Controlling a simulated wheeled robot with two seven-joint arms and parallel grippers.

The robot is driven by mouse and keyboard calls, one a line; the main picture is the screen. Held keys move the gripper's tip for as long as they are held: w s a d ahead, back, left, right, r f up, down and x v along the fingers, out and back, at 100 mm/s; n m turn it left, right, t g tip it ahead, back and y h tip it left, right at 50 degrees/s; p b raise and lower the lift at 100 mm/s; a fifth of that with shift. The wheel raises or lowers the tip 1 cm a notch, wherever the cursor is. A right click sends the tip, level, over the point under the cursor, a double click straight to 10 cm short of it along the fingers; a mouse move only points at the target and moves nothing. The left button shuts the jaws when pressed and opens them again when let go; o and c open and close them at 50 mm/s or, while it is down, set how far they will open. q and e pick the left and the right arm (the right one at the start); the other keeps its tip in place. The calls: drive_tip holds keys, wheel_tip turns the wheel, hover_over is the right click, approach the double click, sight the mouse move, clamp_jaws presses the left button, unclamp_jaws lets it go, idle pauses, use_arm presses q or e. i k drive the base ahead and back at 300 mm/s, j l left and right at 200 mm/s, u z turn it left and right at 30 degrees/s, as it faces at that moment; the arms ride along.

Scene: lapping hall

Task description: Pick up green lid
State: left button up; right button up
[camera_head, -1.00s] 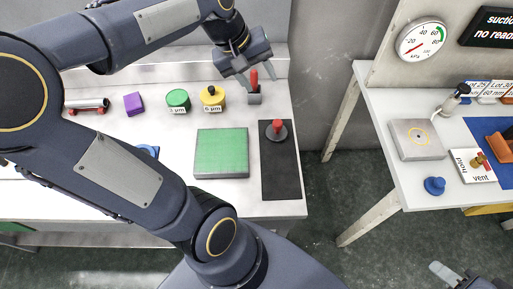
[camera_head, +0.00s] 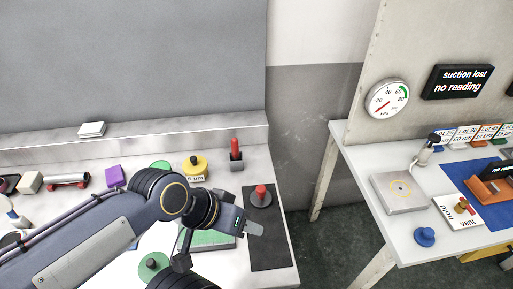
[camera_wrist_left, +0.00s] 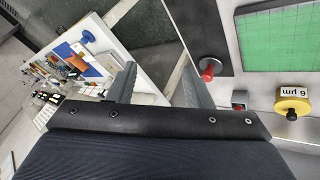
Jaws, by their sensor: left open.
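A green lid (camera_head: 154,265) with a dark knob lies on the white bench at lower left in the head view, beside my left arm. A green pot (camera_head: 160,164) behind my arm is mostly hidden. The green lid is not in the wrist view. My right gripper is not in view.
A yellow pot (camera_head: 194,166) marked 6 µm and a red-topped holder (camera_head: 236,155) stand behind the gripper. A red-knobbed grey disc (camera_head: 261,196) sits on the black mat (camera_head: 268,243). A purple block (camera_head: 115,176) is at left. A gap separates the right-hand table (camera_head: 350,165).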

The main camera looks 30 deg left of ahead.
sight(152, 264)
drive_tip(key=u, duration=2.05)
